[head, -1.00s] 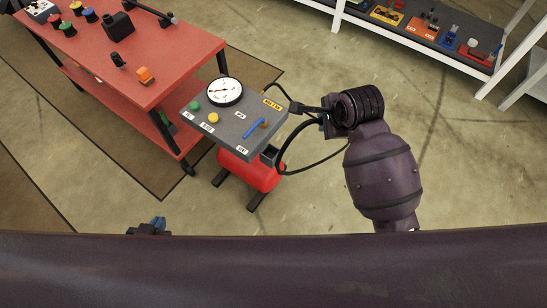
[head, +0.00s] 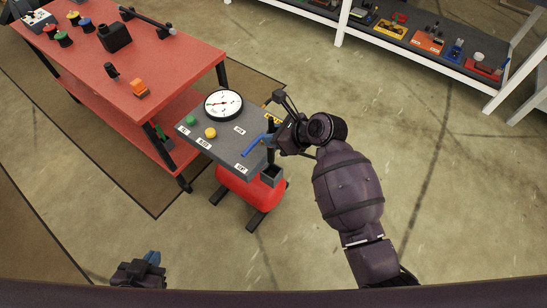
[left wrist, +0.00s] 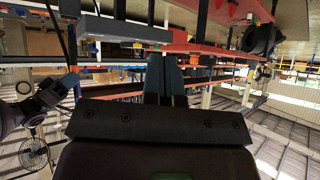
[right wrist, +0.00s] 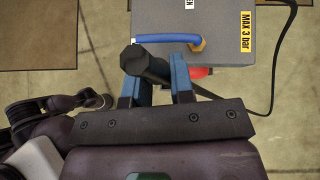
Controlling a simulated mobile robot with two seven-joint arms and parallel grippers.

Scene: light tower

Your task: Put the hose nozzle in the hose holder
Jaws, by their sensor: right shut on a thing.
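The black hose nozzle (head: 270,134) is held by my right gripper (head: 277,138) beside the compressor's grey panel (head: 223,147). In the right wrist view the nozzle (right wrist: 146,64) sits between the blue fingers (right wrist: 156,82), its thick round end pointing to the camera's upper left. The hose holder, a dark open square cup (head: 271,174), is at the panel's front right corner. In the head view the nozzle is above and near it, apparently not inside. My left gripper (head: 151,260) is low at the bottom left, far from the nozzle; its fingers (left wrist: 164,76) look closed together and empty.
The panel carries a gauge (head: 223,104), buttons and a blue lever (head: 253,146) close to the nozzle. A black hose (right wrist: 279,72) curves at the right. A red table (head: 150,62) stands left; a white-framed shelf (head: 400,35) stands behind. Floor at the right is free.

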